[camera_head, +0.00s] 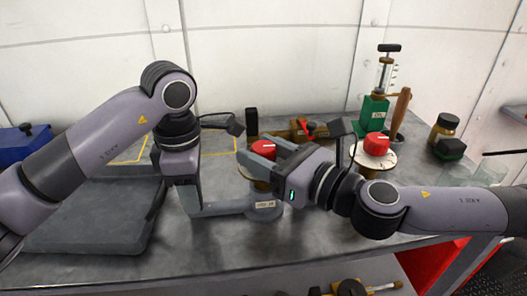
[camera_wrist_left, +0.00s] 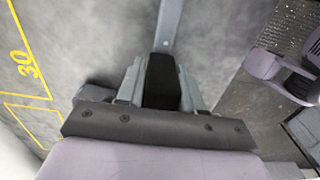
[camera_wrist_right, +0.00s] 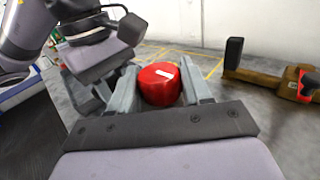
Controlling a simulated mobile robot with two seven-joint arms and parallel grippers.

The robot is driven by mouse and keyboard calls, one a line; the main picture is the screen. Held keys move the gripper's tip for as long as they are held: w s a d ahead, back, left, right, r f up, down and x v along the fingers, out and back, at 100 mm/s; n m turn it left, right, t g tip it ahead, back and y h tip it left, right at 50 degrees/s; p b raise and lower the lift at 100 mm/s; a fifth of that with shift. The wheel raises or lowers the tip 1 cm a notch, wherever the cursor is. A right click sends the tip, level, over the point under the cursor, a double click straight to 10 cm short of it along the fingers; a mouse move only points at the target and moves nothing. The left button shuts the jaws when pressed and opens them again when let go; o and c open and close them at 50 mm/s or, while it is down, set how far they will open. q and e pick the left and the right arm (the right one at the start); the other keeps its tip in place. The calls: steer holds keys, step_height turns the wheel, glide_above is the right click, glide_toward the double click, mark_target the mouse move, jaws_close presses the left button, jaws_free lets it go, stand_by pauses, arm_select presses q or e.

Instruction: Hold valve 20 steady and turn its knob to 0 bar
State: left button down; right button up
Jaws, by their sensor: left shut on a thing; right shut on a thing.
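The valve (camera_head: 265,212) has a grey body near the middle of the table, with a small front label too small to read surely. Its red knob (camera_head: 264,149) is on top and also shows in the right wrist view (camera_wrist_right: 160,88), with a white pointer mark. My right gripper (camera_wrist_right: 160,98) is shut around the knob's sides. A grey bar (camera_head: 225,207) runs left from the body to a black grip (camera_wrist_left: 161,82). My left gripper (camera_wrist_left: 160,92) is shut on that grip. The dial under the knob is mostly hidden, so its reading cannot be seen.
A second red-knobbed valve (camera_head: 376,146) with a white dial stands to the right. Behind are a brown fitting (camera_head: 296,133) with a red lever and a green pump-like device (camera_head: 371,112). A grey tray (camera_head: 90,228) lies left.

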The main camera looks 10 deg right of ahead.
steer(key=m+t+h, duration=0.3)
steer(key=h, duration=0.1)
steer(key=shift+a+m+h, duration=0.15)
steer(key=shift+m+h, duration=0.15)
steer(key=m+h, duration=0.2)
steer(key=h, duration=0.1)
steer(key=m+t+h, duration=0.1)
steer(key=m+h, duration=0.1)
steer(key=h, duration=0.1)
steer(key=shift+t+h, duration=0.3)
steer(key=shift+h, duration=0.1)
steer(key=m+h, duration=0.2)
steer(key=h, duration=0.2)
steer(key=m+g+h, duration=0.1)
steer(key=m+h, duration=0.2)
steer(key=h, duration=0.1)
steer(key=shift+m+g, duration=0.3)
steer(key=shift+m+g+h, duration=0.9)
steer(key=shift+m+h, duration=0.4)
steer(key=shift+h, duration=0.3)
steer(key=shift+d, duration=0.2)
steer(key=o, duration=0.9)
steer(key=shift+o, duration=0.2)
